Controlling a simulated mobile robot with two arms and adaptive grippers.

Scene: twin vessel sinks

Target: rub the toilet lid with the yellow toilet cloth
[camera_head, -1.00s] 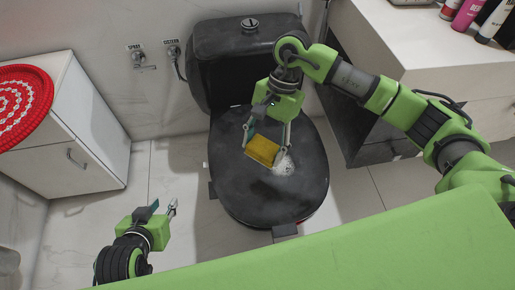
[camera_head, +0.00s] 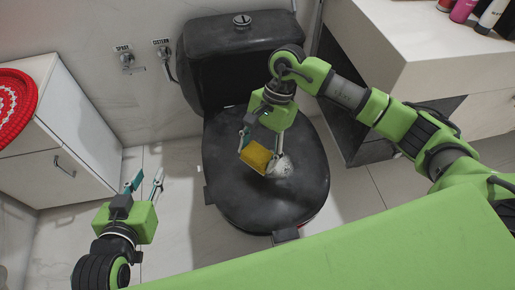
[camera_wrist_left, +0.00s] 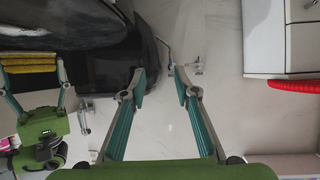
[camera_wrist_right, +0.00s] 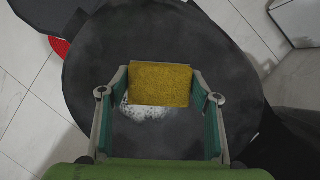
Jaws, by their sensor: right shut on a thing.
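The yellow cloth (camera_head: 256,157) is a small rectangular block held between the fingers of my right gripper (camera_head: 262,143). It also shows in the right wrist view (camera_wrist_right: 160,84) and at the left of the left wrist view (camera_wrist_left: 30,68). The black toilet lid (camera_head: 250,200) is closed, and the cloth is over its middle; I cannot tell whether they touch. A whitish stain (camera_head: 283,168) lies on the lid beside the cloth, and shows partly below the cloth in the right wrist view (camera_wrist_right: 150,110). My left gripper (camera_head: 147,183) is open and empty, left of the toilet.
A white cabinet (camera_head: 65,140) with a red round mat (camera_head: 15,105) stands at the left. A white counter (camera_head: 420,45) with bottles is at the right. The black tank (camera_head: 240,50) is behind the lid. Floor between cabinet and toilet is clear.

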